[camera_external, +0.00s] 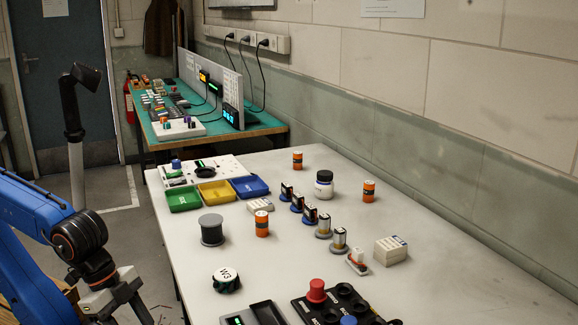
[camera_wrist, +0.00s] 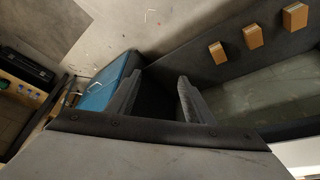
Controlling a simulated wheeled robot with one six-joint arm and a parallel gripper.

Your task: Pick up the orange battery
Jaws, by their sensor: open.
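Three orange cylinders that look like batteries stand upright on the white bench in the external view. One orange battery (camera_external: 262,224) is nearest, right of a dark grey spool (camera_external: 211,230). A second orange battery (camera_external: 297,160) is at the far end, and a third orange battery (camera_external: 369,191) is towards the wall. My gripper (camera_external: 134,294) is low at the left, off the bench's left edge and apart from all three. The wrist view shows its two fingers (camera_wrist: 159,78) spread with nothing between them. No battery shows in the wrist view.
The white bench (camera_external: 440,255) carries yellow (camera_external: 216,192), green and blue trays, a row of small upright parts, a white jar (camera_external: 324,184), a round black-and-white item (camera_external: 226,280), a white box (camera_external: 391,250) and a black panel with a red knob (camera_external: 317,290). A wall borders the right.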

